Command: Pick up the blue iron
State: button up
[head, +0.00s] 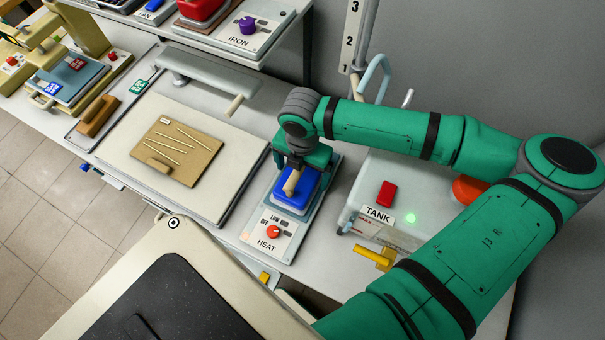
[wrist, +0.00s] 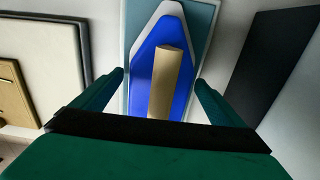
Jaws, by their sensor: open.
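The blue iron (head: 299,196) sits on a heat base (head: 254,225) with a dial marked HEAT. It has a tan handle (head: 291,181) along its top. In the wrist view the blue iron (wrist: 146,62) points away from me, with its tan handle (wrist: 164,85) between my fingers. My gripper (head: 298,165) is above the iron in the head view, and my arm hides its far part. In the wrist view my gripper (wrist: 160,80) is open, with one finger on each side of the handle and a gap to both. I cannot tell how far above the handle the fingertips are.
A white tank unit (head: 350,212) labelled TANK, with a red button, stands close on the right. A pressing board (head: 130,145) with a brown panel (head: 172,150) lies on the left.

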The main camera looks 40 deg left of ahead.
jog(key=c, duration=1.2)
jog(key=shift+r, duration=0.1)
jog(key=shift+r, duration=0.1)
